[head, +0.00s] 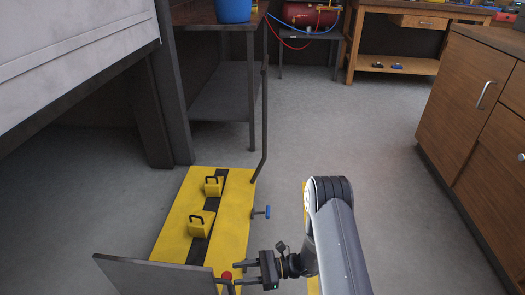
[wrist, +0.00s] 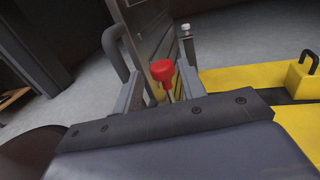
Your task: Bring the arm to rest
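My gripper (head: 237,274) is at the lower middle of the head view, low beside the near right corner of the yellow motorcycle lift (head: 238,215). Its two fingers are apart. A red knob (head: 227,276) on a thin stem is just off the fingertips. In the wrist view the red knob (wrist: 162,70) shows between the two fingers of my gripper (wrist: 160,85), with space on each side. I see no contact with it. Nothing is held. My arm reaches in from the lower right of the head view.
The lift carries two yellow blocks with black handles (head: 202,222) and a grey plate (head: 155,275) at its near end. A blue-handled lever (head: 267,212) sticks out on its right. A wooden cabinet (head: 475,110) stands at right. The grey floor (head: 350,130) between is clear.

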